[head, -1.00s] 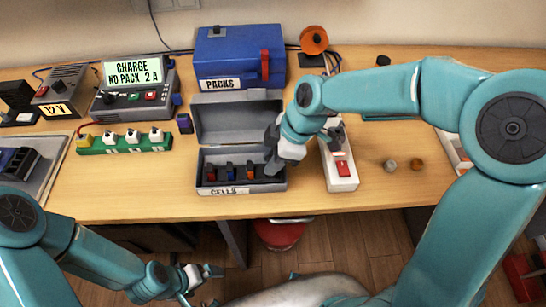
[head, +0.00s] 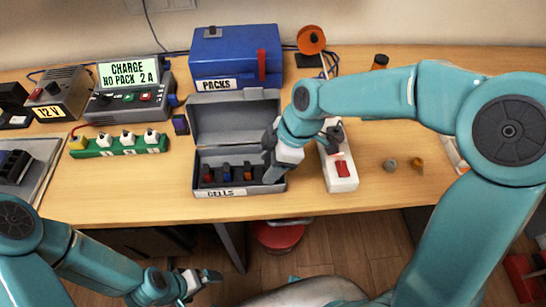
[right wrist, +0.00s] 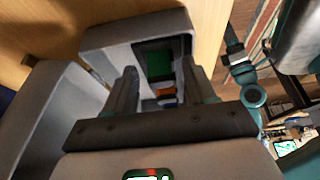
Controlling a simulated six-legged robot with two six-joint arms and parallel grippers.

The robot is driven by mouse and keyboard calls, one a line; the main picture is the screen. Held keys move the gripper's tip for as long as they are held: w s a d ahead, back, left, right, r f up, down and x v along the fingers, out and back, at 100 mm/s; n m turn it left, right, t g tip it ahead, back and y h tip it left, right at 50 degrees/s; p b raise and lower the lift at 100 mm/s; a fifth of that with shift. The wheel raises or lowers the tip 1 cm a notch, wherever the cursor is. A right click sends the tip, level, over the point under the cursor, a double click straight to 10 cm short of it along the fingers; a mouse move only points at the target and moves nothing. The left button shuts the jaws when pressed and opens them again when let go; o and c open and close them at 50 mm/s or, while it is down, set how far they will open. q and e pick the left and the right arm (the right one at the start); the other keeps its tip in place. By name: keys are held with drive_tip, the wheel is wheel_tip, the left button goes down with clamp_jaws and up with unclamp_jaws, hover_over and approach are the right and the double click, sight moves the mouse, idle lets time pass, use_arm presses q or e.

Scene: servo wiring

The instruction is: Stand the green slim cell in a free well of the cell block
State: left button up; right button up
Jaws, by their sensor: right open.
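A green flat-faced piece (right wrist: 158,62), which looks like the green slim cell, lies inside the open grey box marked CELLS (head: 238,191). In the right wrist view it is beyond my right gripper (right wrist: 160,85), whose two fingers are apart with nothing clearly held. In the head view the right gripper (head: 272,165) is at the box's right end, and its wrist hides that corner, so the green cell does not show there. My left gripper (head: 205,277) hangs low in front of the table; its jaw gap is unclear. I cannot make out the cell block with certainty.
Red, blue and dark cells (head: 227,174) stand in the box, whose lid (head: 235,120) is raised behind. A white switch box (head: 338,172) is close on the right.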

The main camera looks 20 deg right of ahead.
drive_tip(key=v, duration=1.6)
drive_tip(key=shift+s+r, duration=0.1)
drive_tip(key=shift+r, duration=0.05)
